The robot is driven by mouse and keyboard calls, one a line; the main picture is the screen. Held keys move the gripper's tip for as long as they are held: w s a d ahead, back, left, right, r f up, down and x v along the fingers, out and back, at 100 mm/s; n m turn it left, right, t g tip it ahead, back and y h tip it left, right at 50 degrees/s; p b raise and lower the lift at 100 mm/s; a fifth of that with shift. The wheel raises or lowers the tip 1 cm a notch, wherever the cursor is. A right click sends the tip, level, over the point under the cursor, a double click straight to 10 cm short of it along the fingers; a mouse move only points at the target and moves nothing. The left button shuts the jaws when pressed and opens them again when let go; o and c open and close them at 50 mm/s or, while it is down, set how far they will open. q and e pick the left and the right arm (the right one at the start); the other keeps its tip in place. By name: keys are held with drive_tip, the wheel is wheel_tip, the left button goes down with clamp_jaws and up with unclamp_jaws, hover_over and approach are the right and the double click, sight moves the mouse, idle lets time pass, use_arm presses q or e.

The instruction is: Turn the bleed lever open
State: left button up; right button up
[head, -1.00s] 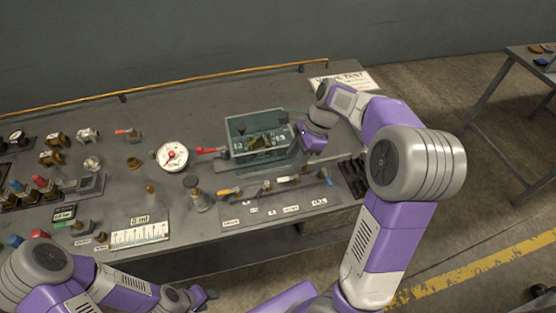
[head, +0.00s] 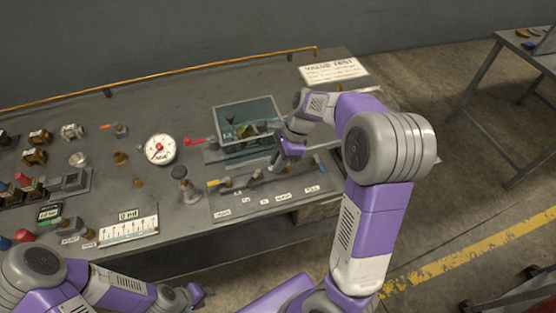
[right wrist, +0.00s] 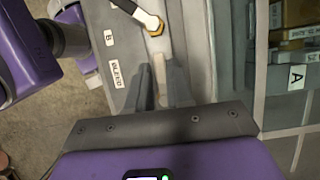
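A grey panel (head: 235,209) with a row of labelled levers lies near the bench's front edge. The right wrist view shows a label reading BLEED (right wrist: 122,76), a brass nut (right wrist: 154,26) and a pale lever handle (right wrist: 159,78). My right gripper (right wrist: 162,85) points down at this lever, its two dark fingers on either side of the pale handle. It looks open; contact with the handle cannot be made out. In the head view my right gripper (head: 281,165) hides that lever. My left gripper (head: 206,292) is low in front of the bench, its fingers too small to judge.
A teal-sided tray (head: 235,108) stands just behind the panel. A VALVE TEST sheet (head: 333,71) lies at the back right.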

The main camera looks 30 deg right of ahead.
clamp_jaws()
drive_tip(key=n+p, duration=0.1)
drive_tip(key=s+n+g+p, duration=0.1)
drive_tip(key=n+p, duration=0.1)
drive_tip(key=shift+r, duration=0.15)
drive_tip(key=n+g+p, duration=0.1)
drive_tip(key=n+p, duration=0.1)
drive_tip(key=n, duration=0.1)
drive_tip(key=s+n+g+p, duration=0.1)
drive_tip(key=n+p, duration=0.1)
drive_tip(key=shift+s+d+n+p, duration=0.1)
drive_tip(key=shift+d+n+p, duration=0.05)
drive_tip(key=shift+n+p, duration=0.25)
drive_tip(key=n, duration=0.1)
drive_tip(key=n+g+h+p, duration=0.1)
drive_tip(key=n, duration=0.1)
drive_tip(key=n+p, duration=0.1)
drive_tip(key=shift+s+d+n+g+h, duration=0.3)
drive_tip(key=shift+s+d+g, duration=0.1)
drive_tip(key=shift+s+d+n+h+p, duration=0.15)
drive_tip(key=shift+n+h+p, duration=0.2)
drive_tip(key=shift+n, duration=0.4)
drive_tip(key=shift+d+n+h+p, duration=0.25)
drive_tip(key=shift+n+p, duration=0.15)
drive_tip(key=shift+n, duration=0.3)
drive_tip(key=shift+s+d+n+h+p, duration=0.1)
drive_tip(key=shift+n+h+p, duration=0.25)
drive_tip(key=shift+n, duration=0.4)
drive_tip(key=shift+g, duration=0.3)
